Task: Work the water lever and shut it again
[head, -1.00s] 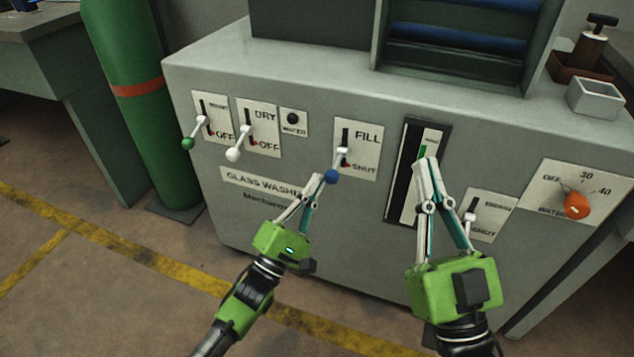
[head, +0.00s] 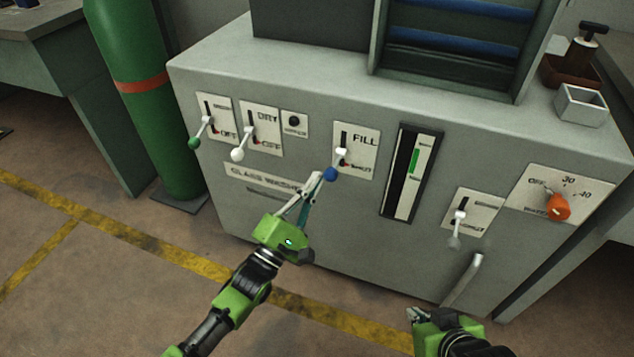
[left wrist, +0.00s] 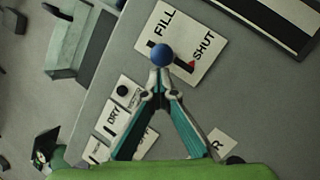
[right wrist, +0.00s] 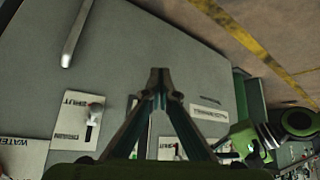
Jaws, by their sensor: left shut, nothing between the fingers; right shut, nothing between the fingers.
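The water lever is a white lever with a blue knob (head: 331,174) on the FILL/SHUT plate (head: 367,141). It hangs down at the SHUT end of its slot. My left gripper (head: 317,180) is shut and empty, its tips right at the knob. In the left wrist view the knob (left wrist: 162,56) sits just beyond the closed tips (left wrist: 160,74); I cannot tell whether they touch. My right gripper (head: 413,313) is low at the bottom of the head view. Its closed, empty tips (right wrist: 158,76) show in the right wrist view. A gauge (head: 413,172) shows a green bar.
Levers with a green knob (head: 194,143) and a white knob (head: 237,155) are at left. A grey-knobbed lever (head: 456,241), a pipe handle (head: 464,279) and an orange dial (head: 558,207) are at right. A green cylinder (head: 149,120) stands left of the machine.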

